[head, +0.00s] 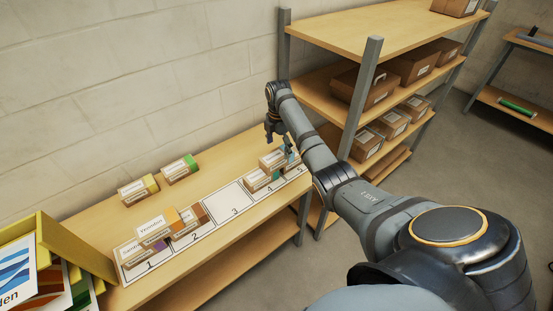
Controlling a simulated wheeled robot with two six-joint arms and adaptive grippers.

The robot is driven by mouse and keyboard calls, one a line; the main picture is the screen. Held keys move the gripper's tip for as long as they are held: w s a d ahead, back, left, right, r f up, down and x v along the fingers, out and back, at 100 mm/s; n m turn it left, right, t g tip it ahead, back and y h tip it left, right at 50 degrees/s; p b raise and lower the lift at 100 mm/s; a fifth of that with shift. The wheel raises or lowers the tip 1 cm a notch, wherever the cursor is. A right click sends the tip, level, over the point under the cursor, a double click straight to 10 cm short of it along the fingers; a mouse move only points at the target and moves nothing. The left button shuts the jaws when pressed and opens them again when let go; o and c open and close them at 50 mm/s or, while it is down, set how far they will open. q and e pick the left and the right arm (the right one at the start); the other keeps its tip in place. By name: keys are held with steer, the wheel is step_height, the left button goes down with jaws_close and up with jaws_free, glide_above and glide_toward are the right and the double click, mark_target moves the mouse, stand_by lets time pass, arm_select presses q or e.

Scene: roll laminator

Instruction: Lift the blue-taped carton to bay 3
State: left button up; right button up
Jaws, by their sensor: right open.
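A strip of numbered bays (231,200) runs along the wooden table; bay 3 is bare white. A carton with a bluish end (291,155), perhaps the blue-taped one, is at the bay 4–5 end, partly hidden by other cartons and my arm. My right gripper (276,137) is open above and slightly behind these cartons, near the wall. Whether it touches one cannot be told. My left gripper is not in view.
Cartons with orange tape (156,224) and brown tape (190,226) crowd bays 1 and 2. Yellow-taped (137,191) and green-taped (180,169) cartons stand behind. A yellow rack (75,248) is at left. A shelf unit (365,85) with brown boxes stands close right of the table.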

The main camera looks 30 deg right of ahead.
mark_target(277, 155)
steer(key=f, duration=0.2)
steer(key=f+p, duration=0.1)
steer(key=f, duration=0.1)
steer(key=shift+a, duration=0.25)
steer(key=shift+w+f, duration=0.1)
steer(key=shift+f, duration=0.4)
steer(key=shift+c, duration=0.4)
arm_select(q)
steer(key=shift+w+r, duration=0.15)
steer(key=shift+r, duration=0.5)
arm_select(e)
steer(key=shift+r, duration=0.1)
steer(key=c, duration=1.3)
steer(key=shift+o, duration=0.2)
